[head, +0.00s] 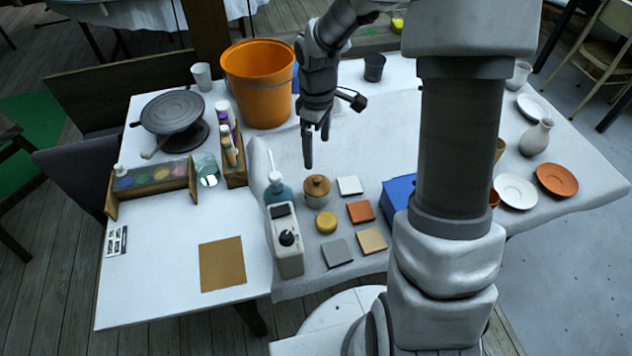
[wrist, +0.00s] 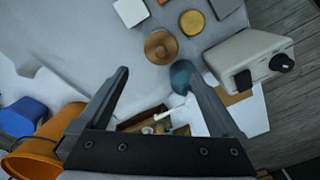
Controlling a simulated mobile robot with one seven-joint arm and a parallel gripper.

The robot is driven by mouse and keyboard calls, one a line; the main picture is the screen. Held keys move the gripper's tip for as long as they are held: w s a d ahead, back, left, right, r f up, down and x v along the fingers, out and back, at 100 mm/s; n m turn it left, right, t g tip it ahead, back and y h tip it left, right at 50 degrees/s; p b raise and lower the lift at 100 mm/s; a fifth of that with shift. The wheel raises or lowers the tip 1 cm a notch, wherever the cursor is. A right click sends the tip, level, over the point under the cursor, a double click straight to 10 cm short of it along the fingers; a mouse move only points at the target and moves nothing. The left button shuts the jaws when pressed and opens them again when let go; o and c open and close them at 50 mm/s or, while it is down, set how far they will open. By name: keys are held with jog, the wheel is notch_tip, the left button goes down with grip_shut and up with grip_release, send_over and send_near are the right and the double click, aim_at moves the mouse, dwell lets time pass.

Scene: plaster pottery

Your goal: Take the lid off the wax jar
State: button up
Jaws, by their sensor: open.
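The wax jar (head: 317,192) is a small light pot with a brown lid (head: 317,183) and a small knob on top. It stands upright on the grey cloth, with the lid on it. In the wrist view the round brown lid (wrist: 160,47) shows from above, beyond the fingertips. My gripper (head: 315,148) is above and behind the jar in the head view, pointing down, apart from it. In the wrist view my gripper (wrist: 157,80) is open, with nothing held between its fingers.
A teal bottle (head: 278,190) and a white device (head: 285,240) stand close left of the jar. A yellow disc (head: 326,222) and several square tiles (head: 360,211) lie in front and right. An orange bucket (head: 258,85) stands behind. The cloth just behind the jar is clear.

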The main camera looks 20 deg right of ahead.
aim_at(317, 178)
notch_tip(317, 178, down, 12)
jog(key=shift+s+f+b, duration=0.1)
jog(key=shift+f+b, duration=0.15)
jog(key=shift+b, duration=0.3)
jog(key=shift+c, duration=0.3)
jog(key=c, duration=1)
